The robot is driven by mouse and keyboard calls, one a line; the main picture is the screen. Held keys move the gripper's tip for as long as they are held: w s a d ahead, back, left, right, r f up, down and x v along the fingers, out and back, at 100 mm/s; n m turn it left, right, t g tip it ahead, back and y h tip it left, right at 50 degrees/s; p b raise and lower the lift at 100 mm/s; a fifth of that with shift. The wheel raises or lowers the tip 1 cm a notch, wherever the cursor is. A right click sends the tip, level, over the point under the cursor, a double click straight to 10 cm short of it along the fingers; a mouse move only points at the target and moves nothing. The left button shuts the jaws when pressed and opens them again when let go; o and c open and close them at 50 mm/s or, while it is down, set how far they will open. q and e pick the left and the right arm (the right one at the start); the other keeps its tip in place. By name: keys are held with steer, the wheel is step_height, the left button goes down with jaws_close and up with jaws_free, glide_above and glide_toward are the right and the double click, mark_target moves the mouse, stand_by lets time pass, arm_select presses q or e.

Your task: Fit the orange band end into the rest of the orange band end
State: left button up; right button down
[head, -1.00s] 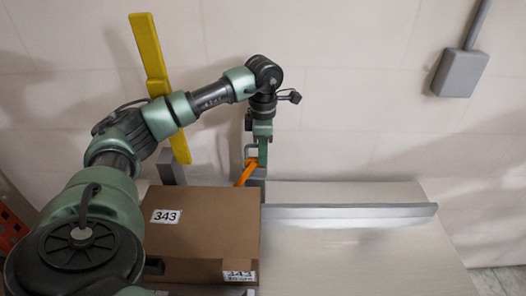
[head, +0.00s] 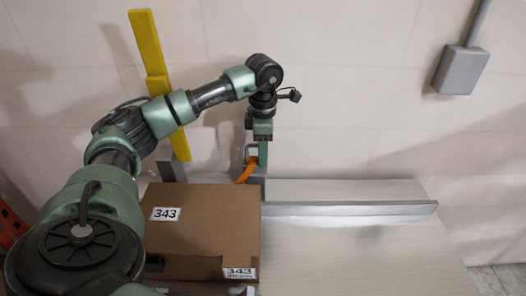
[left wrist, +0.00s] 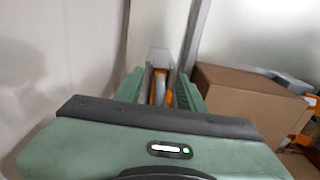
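The orange band end (head: 247,170) is a small bent orange piece at the left gripper, near the back edge of the bench. My left gripper (head: 256,161) points down and appears shut on it. In the left wrist view, orange (left wrist: 158,88) and a grey rounded part show between the green fingers. The rest seems to be the small grey upright part (head: 257,184) just below the fingers, behind the carton; it also shows beyond the fingertips in the left wrist view (left wrist: 159,56). Whether the band end touches it is unclear. My right gripper is not in view.
A brown carton (head: 190,228) labelled 343 stands close in front of the left gripper. A grey rail (head: 350,209) runs along the bench to the right. A yellow bar (head: 150,52) and grey box (head: 459,70) are on the wall. The bench's right side is clear.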

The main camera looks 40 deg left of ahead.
arm_select(q)
step_height(320, 180, up, 8)
steer(key=shift+f+b, duration=0.1)
steer(key=shift+b, duration=0.45)
stand_by(0.5)
